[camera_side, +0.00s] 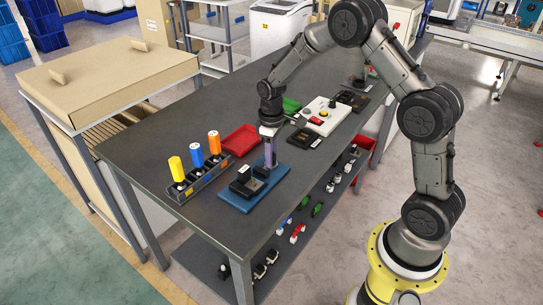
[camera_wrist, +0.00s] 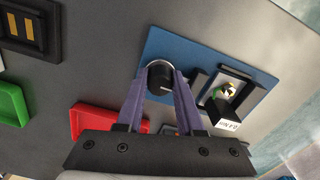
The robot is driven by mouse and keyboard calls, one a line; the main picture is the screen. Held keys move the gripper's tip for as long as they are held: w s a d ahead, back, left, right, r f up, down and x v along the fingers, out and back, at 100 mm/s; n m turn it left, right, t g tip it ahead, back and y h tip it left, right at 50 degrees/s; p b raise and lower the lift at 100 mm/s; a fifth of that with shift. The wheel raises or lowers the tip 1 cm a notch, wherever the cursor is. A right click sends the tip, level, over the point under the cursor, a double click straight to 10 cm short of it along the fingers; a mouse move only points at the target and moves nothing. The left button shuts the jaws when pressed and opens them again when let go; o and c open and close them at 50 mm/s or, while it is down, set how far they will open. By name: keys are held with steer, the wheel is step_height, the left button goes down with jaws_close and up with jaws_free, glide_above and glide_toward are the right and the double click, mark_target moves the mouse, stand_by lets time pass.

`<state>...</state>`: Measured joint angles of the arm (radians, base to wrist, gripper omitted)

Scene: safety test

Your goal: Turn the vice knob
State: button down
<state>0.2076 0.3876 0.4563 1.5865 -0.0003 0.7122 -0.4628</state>
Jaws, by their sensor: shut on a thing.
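The vice knob (camera_wrist: 160,77) is a dark round cap with a light rim, on the blue base plate (camera_wrist: 170,44) in the wrist view. My gripper (camera_wrist: 160,84) has its two purple fingers on either side of the knob, shut on it. In the side view my gripper (camera_side: 270,152) points straight down over the blue base plate (camera_side: 236,203), and its fingers hide the knob. A black vice block (camera_side: 246,184) stands on the plate beside the fingers; in the wrist view the black block (camera_wrist: 225,97) is to the right, with a small light and green part inside.
A red tray (camera_side: 240,139) lies close behind the plate. A black rack (camera_side: 205,178) with yellow, blue and orange cylinders stands left of it. A green tray (camera_side: 291,105) and a white panel with buttons (camera_side: 325,112) lie farther back. The tabletop's near left end is clear.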

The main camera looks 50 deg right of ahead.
steer(key=shift+w+r, duration=0.1)
steer(key=shift+r, duration=0.05)
stand_by(0.3)
steer(key=c, duration=0.5)
jaws_free()
steer(key=shift+c, duration=0.2)
step_height(320, 180, up, 14)
